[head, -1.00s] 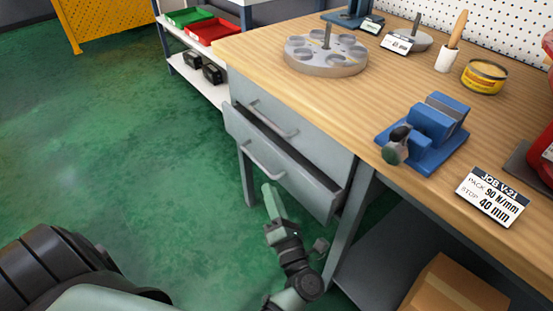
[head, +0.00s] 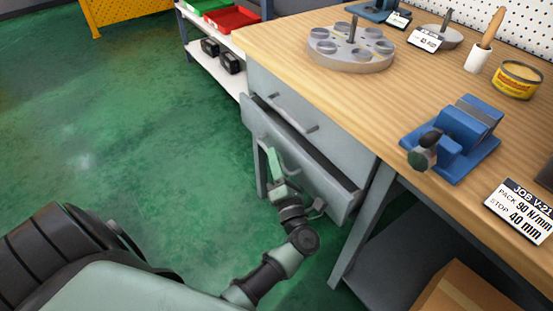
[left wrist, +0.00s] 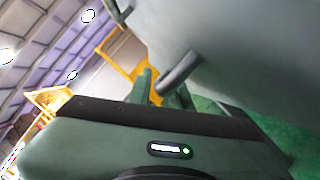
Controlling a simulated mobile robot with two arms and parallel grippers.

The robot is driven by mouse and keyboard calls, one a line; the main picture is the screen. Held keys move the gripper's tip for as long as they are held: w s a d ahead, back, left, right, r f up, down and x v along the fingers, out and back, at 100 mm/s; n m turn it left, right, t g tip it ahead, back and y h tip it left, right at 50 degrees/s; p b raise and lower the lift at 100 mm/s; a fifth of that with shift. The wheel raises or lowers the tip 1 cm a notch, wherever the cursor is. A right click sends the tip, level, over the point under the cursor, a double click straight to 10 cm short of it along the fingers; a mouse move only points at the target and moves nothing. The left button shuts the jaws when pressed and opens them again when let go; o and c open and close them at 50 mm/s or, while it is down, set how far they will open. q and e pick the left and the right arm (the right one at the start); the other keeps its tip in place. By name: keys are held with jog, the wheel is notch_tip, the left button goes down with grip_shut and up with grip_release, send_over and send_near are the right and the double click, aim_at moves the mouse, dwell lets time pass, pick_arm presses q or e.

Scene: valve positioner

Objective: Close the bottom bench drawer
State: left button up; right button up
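The bottom bench drawer (head: 318,183) is pulled partly out, with a dark gap showing behind the top of its grey front. My left gripper (head: 275,163) is in front of this drawer front and covers most of its handle. In the left wrist view, the two green fingers (left wrist: 160,92) stand apart, with the grey handle bar (left wrist: 180,72) close to their tips. I cannot tell whether they touch it. The drawer front (left wrist: 245,50) fills the upper right of that view. My right gripper is not in view.
The top drawer (head: 325,137) above is shut. The wooden bench top (head: 375,100) carries a round grey fixture (head: 350,58), a blue vise (head: 455,140) and a job sign (head: 522,210). A cardboard box (head: 465,290) sits low under the bench. Green floor to the left is clear.

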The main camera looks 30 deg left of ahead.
pick_arm(q)
grip_shut()
dwell(1.4)
